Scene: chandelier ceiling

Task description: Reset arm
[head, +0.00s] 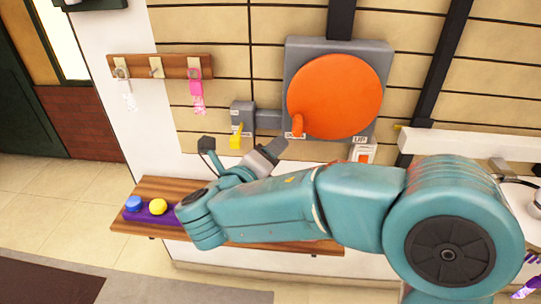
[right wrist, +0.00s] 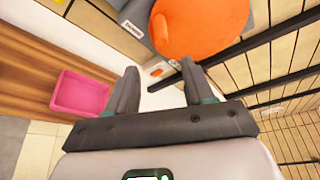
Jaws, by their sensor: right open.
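My right gripper (head: 241,146) is at the end of the teal arm that comes in from the right in the head view. It is in front of the wall, above the wooden shelf (head: 160,187) and left of the orange disc (head: 338,92). In the right wrist view the same gripper (right wrist: 158,66) shows its two dark fingers apart with nothing between them. The orange disc (right wrist: 205,25) lies beyond the fingertips there. My left gripper is in neither view.
A grey box with a yellow lever (head: 236,141) and an orange-white switch (head: 362,154) are on the wall. A hook rack (head: 160,67) holds tags. Blue (head: 133,203) and yellow (head: 157,206) buttons sit on the shelf. A pink tray (right wrist: 82,93) shows in the wrist view.

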